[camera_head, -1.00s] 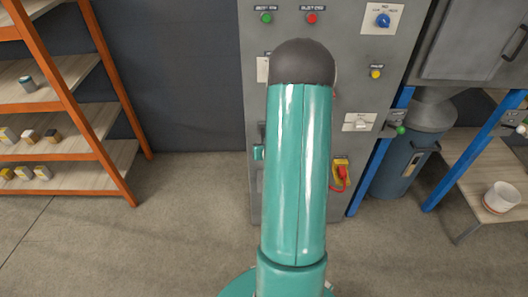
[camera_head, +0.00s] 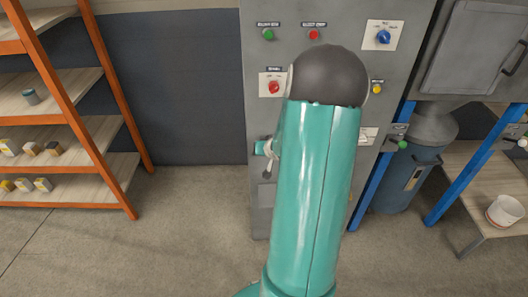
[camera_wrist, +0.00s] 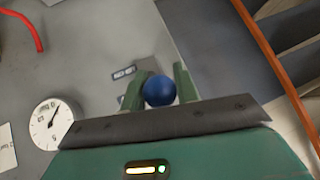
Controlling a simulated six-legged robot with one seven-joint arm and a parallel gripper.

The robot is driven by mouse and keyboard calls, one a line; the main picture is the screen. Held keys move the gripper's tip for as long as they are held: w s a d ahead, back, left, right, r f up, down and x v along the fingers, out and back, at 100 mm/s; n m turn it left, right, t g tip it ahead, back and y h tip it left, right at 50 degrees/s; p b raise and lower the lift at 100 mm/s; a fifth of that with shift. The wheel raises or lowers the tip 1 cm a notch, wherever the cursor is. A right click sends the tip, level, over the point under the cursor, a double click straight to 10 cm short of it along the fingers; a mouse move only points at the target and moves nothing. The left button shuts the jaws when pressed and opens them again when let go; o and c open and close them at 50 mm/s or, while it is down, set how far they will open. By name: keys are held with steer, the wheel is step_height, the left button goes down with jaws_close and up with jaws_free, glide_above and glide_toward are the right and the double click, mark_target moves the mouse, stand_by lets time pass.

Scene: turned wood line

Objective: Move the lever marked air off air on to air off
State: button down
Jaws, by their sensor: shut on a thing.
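The lever's blue ball knob (camera_wrist: 159,91) shows in the wrist view, between the two green fingers of my gripper (camera_wrist: 160,84). My gripper is shut on this knob. The lever's shaft is hidden behind the knob and fingers. A small dark label plate (camera_wrist: 123,72) sits on the grey panel beside the left finger; its words are too small to read. In the head view my arm covers the knob and most of my gripper, in front of the grey cabinet (camera_head: 350,75).
A white dial (camera_wrist: 50,124) lies left of my gripper in the wrist view. The cabinet bears a red knob (camera_head: 273,87), a blue knob (camera_head: 383,37) and a yellow button (camera_head: 377,88). Orange shelving (camera_head: 117,100) stands left. Blue posts (camera_head: 368,187) stand right, near a green-knobbed lever (camera_head: 403,145).

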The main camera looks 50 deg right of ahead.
steer(key=shift+w+r, duration=0.25)
steer(key=shift+r, duration=0.05)
steer(key=c, duration=1.4)
jaws_free()
steer(key=o, duration=0.3)
steer(key=shift+s, duration=0.1)
steer(key=shift+o, duration=0.2)
steer(key=shift+f, duration=0.1)
steer(key=shift+s, duration=0.15)
steer(key=v, duration=1.3)
steer(key=shift+s+r, duration=0.2)
steer(key=shift+r, duration=0.1)
steer(key=shift+w+a, duration=0.1)
